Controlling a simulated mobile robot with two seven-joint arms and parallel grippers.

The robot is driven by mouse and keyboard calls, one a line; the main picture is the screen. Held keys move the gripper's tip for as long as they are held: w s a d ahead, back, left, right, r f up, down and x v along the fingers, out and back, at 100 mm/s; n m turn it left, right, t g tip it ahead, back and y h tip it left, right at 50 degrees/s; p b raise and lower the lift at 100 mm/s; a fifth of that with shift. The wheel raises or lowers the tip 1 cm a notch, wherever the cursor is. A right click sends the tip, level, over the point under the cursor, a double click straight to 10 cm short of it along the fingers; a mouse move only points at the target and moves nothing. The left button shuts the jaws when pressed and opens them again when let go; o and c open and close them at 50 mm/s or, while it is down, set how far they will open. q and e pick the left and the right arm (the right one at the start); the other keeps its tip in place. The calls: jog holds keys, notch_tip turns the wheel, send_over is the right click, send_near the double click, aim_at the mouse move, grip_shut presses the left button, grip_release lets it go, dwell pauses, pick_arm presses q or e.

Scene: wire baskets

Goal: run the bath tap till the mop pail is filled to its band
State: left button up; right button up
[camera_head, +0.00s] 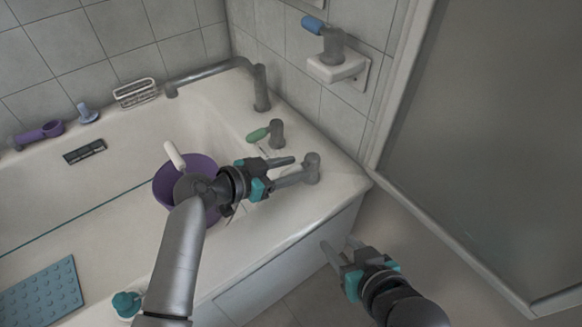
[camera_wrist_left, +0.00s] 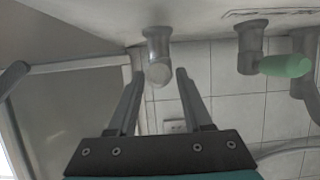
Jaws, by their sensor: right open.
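The purple mop pail (camera_head: 205,163) stands in the bathtub with a white handle grip on its rim; my left arm covers much of it, and I cannot see its band or water level. The bath tap's grey spout (camera_head: 213,74) arches over the tub from the far corner; no stream shows. A green-levered tap handle (camera_head: 265,133) and a plain grey tap handle (camera_head: 312,167) stand on the rim. My left gripper (camera_head: 294,170) is open at the grey handle, whose lever end (camera_wrist_left: 159,72) shows between the fingers in the wrist view. My right gripper (camera_head: 338,249) is open and empty outside the tub.
A white wire rack (camera_head: 136,93), a small blue item (camera_head: 87,113) and a purple item (camera_head: 40,134) sit along the back rim. A teal mat (camera_head: 42,292) lies lower left. A glass screen (camera_head: 490,130) bounds the right.

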pick_arm(q)
grip_shut()
dwell(1.1)
